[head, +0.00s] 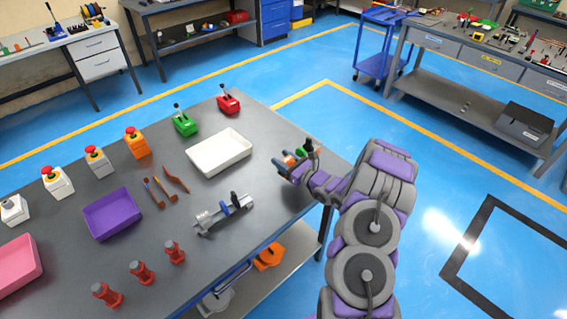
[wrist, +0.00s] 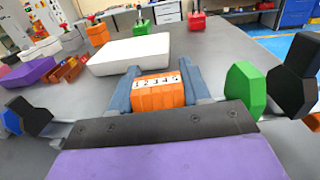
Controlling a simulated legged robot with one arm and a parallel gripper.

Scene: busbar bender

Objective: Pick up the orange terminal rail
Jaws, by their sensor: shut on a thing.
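The orange terminal rail (wrist: 157,91) shows in the wrist view as an orange block with white marked labels on top. It sits between the two blue-grey fingers of my gripper (wrist: 158,85), which are shut on it from both sides. In the head view my gripper (head: 289,163) is over the right part of the grey table, right of the white tray (head: 221,154). A little orange of the rail shows there between the fingers. The rail's underside is hidden, and I cannot tell how far it is above the table.
The grey table (head: 262,200) also holds a purple tray (head: 112,214), a grey clamp-like fixture (head: 223,212), an orange button box (head: 137,142), and green (head: 185,122) and red (head: 228,102) lever devices. Several red posts stand in front. The table's right edge is under my arm; blue floor lies beyond.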

